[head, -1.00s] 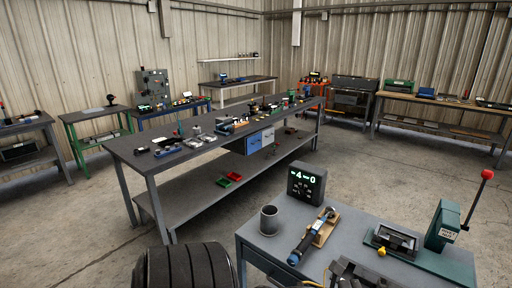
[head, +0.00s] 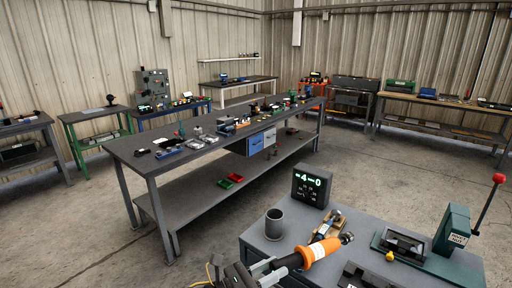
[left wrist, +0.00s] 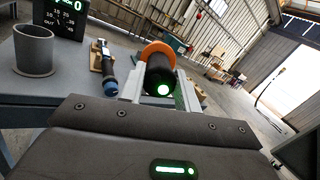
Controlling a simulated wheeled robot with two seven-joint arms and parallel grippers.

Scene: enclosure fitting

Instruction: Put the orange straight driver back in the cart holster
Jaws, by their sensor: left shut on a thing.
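My left gripper (head: 277,268) is shut on the orange straight driver (head: 318,251) and holds it above the near side of the cart (head: 368,228). The driver lies tilted, its dark metal tip pointing up and right in the head view. In the left wrist view the driver's orange collar (left wrist: 157,50) and black end with a green light show between the fingers (left wrist: 163,88). A grey open-topped cup-like holder (head: 273,225), which looks like the holster, stands upright on the cart, left of the driver and apart from it. It also shows in the left wrist view (left wrist: 34,50). My right gripper is not in view.
A blue-and-black driver (left wrist: 104,58) lies in a wooden cradle beside the holder, partly behind the orange driver in the head view. A black display (head: 311,186) stands at the cart's back. A green lever press (head: 453,229) and dark fixture (head: 403,244) stand right.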

